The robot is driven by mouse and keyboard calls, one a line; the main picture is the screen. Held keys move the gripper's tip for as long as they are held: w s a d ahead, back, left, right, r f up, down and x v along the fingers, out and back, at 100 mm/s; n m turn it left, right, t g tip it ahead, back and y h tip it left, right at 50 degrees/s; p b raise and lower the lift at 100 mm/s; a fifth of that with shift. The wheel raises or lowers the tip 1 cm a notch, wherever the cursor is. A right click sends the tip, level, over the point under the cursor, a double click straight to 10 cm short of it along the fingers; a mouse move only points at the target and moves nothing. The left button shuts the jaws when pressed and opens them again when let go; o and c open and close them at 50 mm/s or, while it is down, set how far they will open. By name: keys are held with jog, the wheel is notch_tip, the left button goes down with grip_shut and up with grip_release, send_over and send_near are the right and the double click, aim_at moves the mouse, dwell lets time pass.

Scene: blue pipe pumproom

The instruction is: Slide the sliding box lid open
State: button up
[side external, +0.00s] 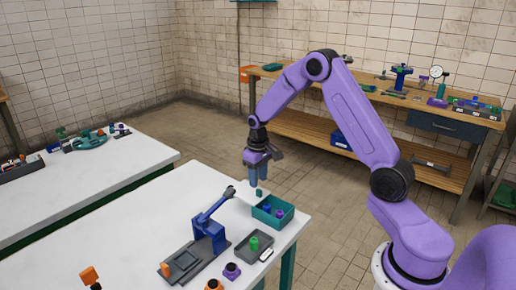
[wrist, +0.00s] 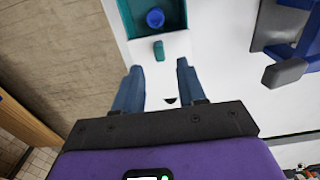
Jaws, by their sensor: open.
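The teal sliding box (side external: 283,222) stands near the far edge of the white table, its inside showing with a blue and a purple piece in it. Its teal rim (wrist: 123,27) is at the top of the wrist view. A pale lid (side external: 248,196) sticks out from the box on the left side, with a small teal handle (side external: 259,193) on it. The handle also shows in the wrist view (wrist: 159,50). My gripper (side external: 263,181) is open and empty, just above the handle. In the wrist view, my fingers (wrist: 157,72) are spread apart, with the handle just beyond them.
A blue lever press (side external: 208,232) stands left of the box, its arm reaching up toward the lid. A dark tray with a green piece (side external: 254,244) and a purple part (side external: 232,271) lie in front. A workbench (side external: 420,108) stands behind.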

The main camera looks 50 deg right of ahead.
notch_tip(320, 180, up, 13)
jog(key=shift+r, duration=0.15)
jog(key=shift+a, duration=0.1)
dwell(0.3)
jog(key=s+a+r+n, duration=0.2)
jog(key=s+a+n, duration=0.4)
jog(key=s+a, duration=0.95)
jog(key=s+f+n, duration=0.1)
jog(key=s+n, duration=0.2)
jog(key=s, duration=0.6)
jog(key=s+a+f+n, duration=0.1)
jog(key=s+n, duration=0.2)
jog(key=s, duration=0.6)
jog(key=shift+f+n, duration=0.3)
